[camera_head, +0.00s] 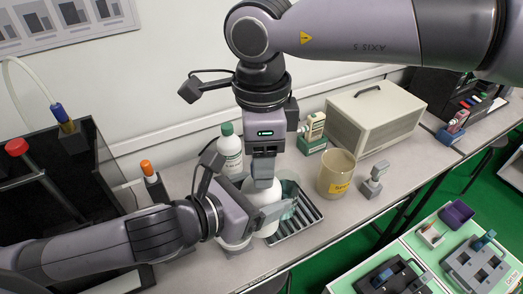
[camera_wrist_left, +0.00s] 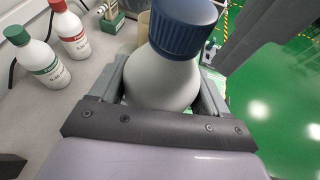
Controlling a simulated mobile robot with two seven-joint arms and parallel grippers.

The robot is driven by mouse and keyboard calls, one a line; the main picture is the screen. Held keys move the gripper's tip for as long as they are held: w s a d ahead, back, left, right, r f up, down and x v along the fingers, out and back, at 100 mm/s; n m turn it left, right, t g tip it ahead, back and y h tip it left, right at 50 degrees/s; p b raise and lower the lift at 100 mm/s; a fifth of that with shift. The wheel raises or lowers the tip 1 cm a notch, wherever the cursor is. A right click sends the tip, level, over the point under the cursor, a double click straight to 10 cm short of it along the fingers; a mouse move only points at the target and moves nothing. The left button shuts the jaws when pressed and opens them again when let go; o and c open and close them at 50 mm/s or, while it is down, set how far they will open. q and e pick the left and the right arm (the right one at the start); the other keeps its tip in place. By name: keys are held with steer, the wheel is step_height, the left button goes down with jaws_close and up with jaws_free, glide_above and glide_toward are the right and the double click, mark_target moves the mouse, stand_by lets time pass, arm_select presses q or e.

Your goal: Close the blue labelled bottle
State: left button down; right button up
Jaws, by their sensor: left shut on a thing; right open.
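A white bottle (camera_wrist_left: 160,80) with a dark blue cap (camera_wrist_left: 185,25) on its top stands between the fingers of my left gripper (camera_wrist_left: 163,95), which is shut on its body. In the head view the white bottle (camera_head: 262,194) shows partly behind my left gripper (camera_head: 240,212). My right gripper (camera_head: 264,180) is open and points down directly above the bottle. It hides the bottle's top in the head view, so I cannot tell whether it touches the cap. The bottle's label is not visible, nor whether the cap is fully tight.
A green-capped bottle (camera_head: 230,150) stands behind; a red-capped bottle (camera_wrist_left: 70,30) shows in the left wrist view. A ribbed grey tray (camera_head: 302,218) lies beside my grippers.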

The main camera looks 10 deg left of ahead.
jaws_close()
steer(key=m, duration=0.5)
steer(key=shift+o, duration=0.3)
jaws_free()
steer(key=shift+r, duration=0.1)
steer(key=shift+r, duration=2.2)
steer(key=shift+c, duration=0.3)
